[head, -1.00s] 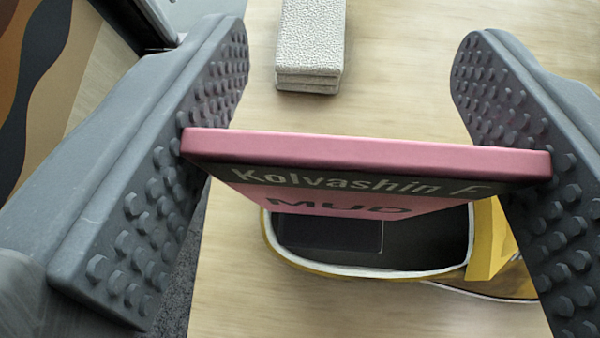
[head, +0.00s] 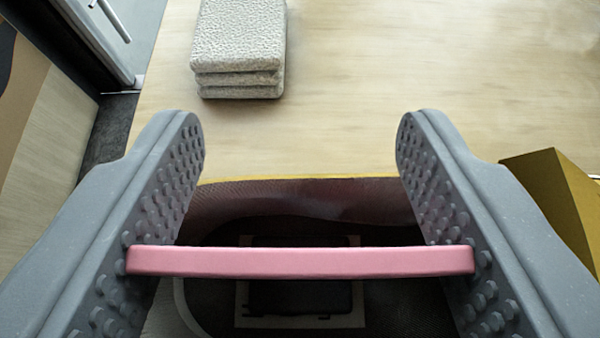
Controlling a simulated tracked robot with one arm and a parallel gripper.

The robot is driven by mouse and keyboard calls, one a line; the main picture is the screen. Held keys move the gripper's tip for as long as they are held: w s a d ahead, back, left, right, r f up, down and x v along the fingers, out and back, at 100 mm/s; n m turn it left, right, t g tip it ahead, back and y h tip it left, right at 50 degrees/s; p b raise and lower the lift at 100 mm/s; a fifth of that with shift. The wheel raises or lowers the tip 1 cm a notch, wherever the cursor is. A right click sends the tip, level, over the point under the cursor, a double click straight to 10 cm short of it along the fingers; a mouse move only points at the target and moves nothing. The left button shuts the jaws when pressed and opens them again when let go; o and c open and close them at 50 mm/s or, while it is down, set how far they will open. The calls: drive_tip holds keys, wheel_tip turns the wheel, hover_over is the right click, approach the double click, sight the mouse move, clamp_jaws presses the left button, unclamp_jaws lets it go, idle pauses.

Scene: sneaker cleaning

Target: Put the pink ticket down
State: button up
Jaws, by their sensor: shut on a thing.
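The pink ticket (head: 300,262) is held edge-on between the two grey studded fingers of my gripper (head: 300,250). Its pink edge faces me and its printed face is out of sight. My gripper is shut on it, one finger at each end. Below the ticket is the dark opening of a yellow-rimmed shoe (head: 300,198), with a dark rectangle inside it. I cannot tell whether the ticket touches the shoe.
A stack of grey textured cloths (head: 238,45) lies on the pale wooden table (head: 430,80) at the upper left. A yellow block-like piece (head: 555,200) is at the right, partly behind the finger. The table's upper right is clear.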

drive_tip(key=o, duration=0.9)
drive_tip(key=shift+r, duration=0.1)
drive_tip(key=shift+s+a+r, duration=0.1)
drive_tip(key=shift+s+r, duration=0.1)
drive_tip(key=shift+s, duration=0.15)
drive_tip(key=b+v, duration=0.1)
drive_tip(key=v, duration=1)
drive_tip(key=shift+s, duration=0.15)
